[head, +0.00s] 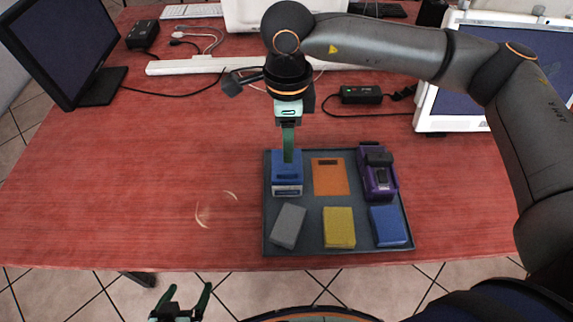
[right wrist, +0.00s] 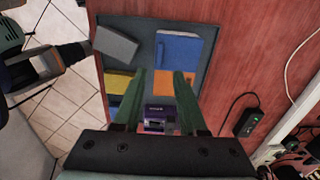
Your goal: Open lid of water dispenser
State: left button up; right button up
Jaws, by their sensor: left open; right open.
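No water dispenser shows in either view. My right gripper (head: 288,160) comes in from the upper right in the head view, fingers pointing down in front of a blue box (head: 287,188) at the tray's far left. I cannot tell whether it touches the box. In the right wrist view its two fingers (right wrist: 163,74) are spread with nothing gripped; the blue box (right wrist: 180,48) lies beyond their tips. My left gripper (head: 182,300) is open and empty at the bottom edge, in front of the table.
A grey tray (head: 268,240) on the red table (head: 130,180) also holds an orange piece (head: 330,180), a purple device (head: 377,182), and grey (head: 288,226), yellow (head: 339,228) and blue (head: 389,227) blocks. A monitor (head: 60,45), cables and a black adapter (head: 361,95) surround it.

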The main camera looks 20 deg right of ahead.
aim_at(287, 172)
notch_tip(287, 172, down, 8)
jog(key=shift+f, duration=0.1)
dwell(0.4)
grip_shut()
dwell(1.2)
